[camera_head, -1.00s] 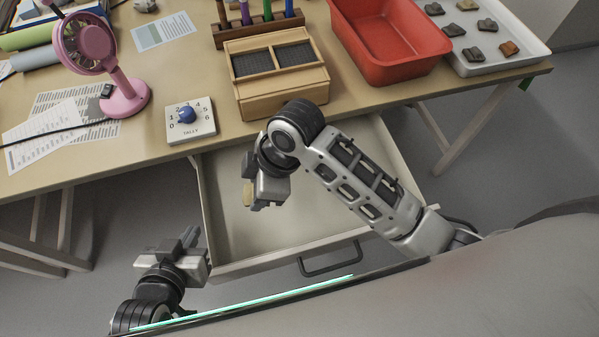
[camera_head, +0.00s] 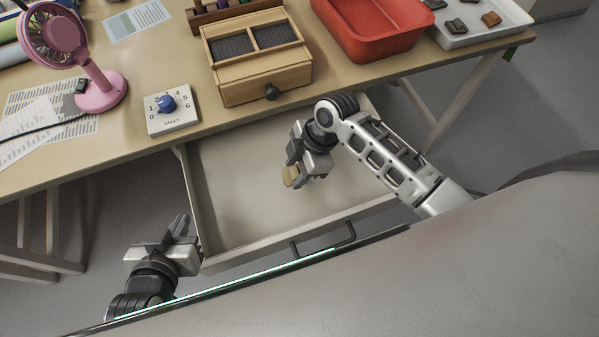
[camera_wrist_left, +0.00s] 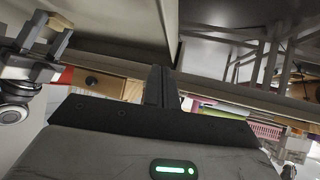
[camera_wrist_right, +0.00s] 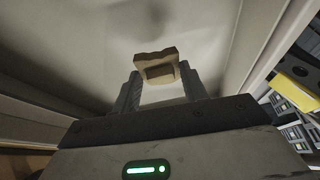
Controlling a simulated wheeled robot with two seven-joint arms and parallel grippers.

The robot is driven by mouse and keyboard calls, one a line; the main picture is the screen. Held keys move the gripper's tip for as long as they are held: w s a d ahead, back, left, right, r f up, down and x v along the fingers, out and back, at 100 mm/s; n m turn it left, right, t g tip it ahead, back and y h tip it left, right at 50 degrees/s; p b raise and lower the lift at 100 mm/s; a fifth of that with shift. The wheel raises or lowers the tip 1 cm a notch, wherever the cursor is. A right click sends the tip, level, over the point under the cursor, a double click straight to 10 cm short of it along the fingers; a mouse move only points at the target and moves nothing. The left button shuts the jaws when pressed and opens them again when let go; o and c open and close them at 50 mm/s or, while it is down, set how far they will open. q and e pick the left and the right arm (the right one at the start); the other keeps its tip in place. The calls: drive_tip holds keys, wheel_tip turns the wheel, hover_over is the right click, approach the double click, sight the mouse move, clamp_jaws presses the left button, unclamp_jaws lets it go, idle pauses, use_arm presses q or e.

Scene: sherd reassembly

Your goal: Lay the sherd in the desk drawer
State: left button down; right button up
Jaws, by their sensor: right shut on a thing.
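The desk drawer (camera_head: 235,205) is pulled open below the tabletop, and its pale floor is bare where it shows. My right gripper (camera_head: 297,172) is over the drawer, right of its middle, and shut on a tan sherd (camera_head: 289,177). In the right wrist view the sherd (camera_wrist_right: 156,66) sits between the two fingertips, with the drawer's pale inside beyond it. I cannot tell its height above the drawer floor. My left gripper (camera_head: 178,228) is outside the drawer at its front left corner. Its fingers (camera_wrist_left: 163,86) are together with nothing between them.
On the desk are a wooden box with a small knob (camera_head: 262,65), a tally dial (camera_head: 171,110), a pink fan (camera_head: 98,90), papers and a red tub (camera_head: 370,38). A white tray (camera_head: 468,32) holds several sherds. The drawer handle (camera_head: 325,244) sticks out in front.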

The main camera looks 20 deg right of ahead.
sight(299, 173)
drive_tip(key=f, duration=0.3)
drive_tip(key=shift+w+d+f, duration=0.2)
drive_tip(key=shift+d+f, duration=0.05)
drive_tip(key=shift+d, duration=0.15)
drive_tip(key=shift+f, duration=0.25)
use_arm(q)
drive_tip(key=shift+d+r, duration=0.1)
drive_tip(key=shift+b, duration=0.3)
use_arm(e)
drive_tip(key=shift+f, duration=0.1)
drive_tip(key=o, duration=1)
